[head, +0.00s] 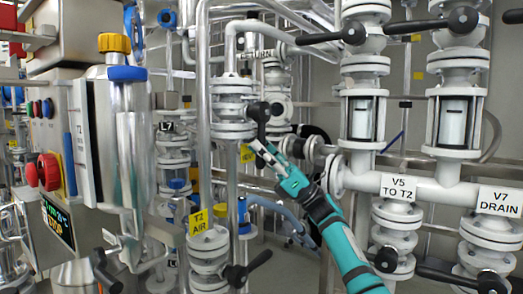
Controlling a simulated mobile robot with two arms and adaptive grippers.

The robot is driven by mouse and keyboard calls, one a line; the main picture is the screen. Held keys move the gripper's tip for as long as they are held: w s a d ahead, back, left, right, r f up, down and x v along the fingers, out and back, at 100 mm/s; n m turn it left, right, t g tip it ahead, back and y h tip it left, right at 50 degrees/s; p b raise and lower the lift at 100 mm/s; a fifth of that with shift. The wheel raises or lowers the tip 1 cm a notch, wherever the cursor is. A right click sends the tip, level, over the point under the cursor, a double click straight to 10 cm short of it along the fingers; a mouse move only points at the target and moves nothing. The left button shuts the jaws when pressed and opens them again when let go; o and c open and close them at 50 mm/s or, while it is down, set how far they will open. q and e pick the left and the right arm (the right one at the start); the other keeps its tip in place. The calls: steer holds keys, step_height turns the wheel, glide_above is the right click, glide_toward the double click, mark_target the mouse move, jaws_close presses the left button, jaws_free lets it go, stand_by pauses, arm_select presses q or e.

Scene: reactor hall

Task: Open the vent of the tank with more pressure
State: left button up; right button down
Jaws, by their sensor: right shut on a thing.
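My right gripper (262,151), on the teal arm from the lower right, is shut on the black valve handle (262,122) of a white flanged valve (233,108). The handle points down into the fingers. A yellow label (247,154) behind the gripper is partly hidden; it seems to read VENT. A yellow label (199,222) below reads T2 AIR. A shiny metal cylinder (128,150) with a blue and yellow cap stands at left, beside a plate marked T2. No pressure reading is legible. My left gripper is not in view.
White pipes and valves crowd the right, with labels V5 TO T2 (397,187) and V7 DRAIN (499,201). A panel with red knobs (49,172) and a lit display (58,223) is at left. Vertical pipes stand close to the gripper; there is little free room.

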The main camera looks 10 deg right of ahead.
steer(key=shift+w+d, duration=0.15)
steer(key=shift+d, duration=0.1)
steer(key=c, duration=1.1)
jaws_free()
steer(key=shift+c, duration=0.2)
steer(key=shift+a, duration=0.1)
steer(key=shift+m, duration=0.3)
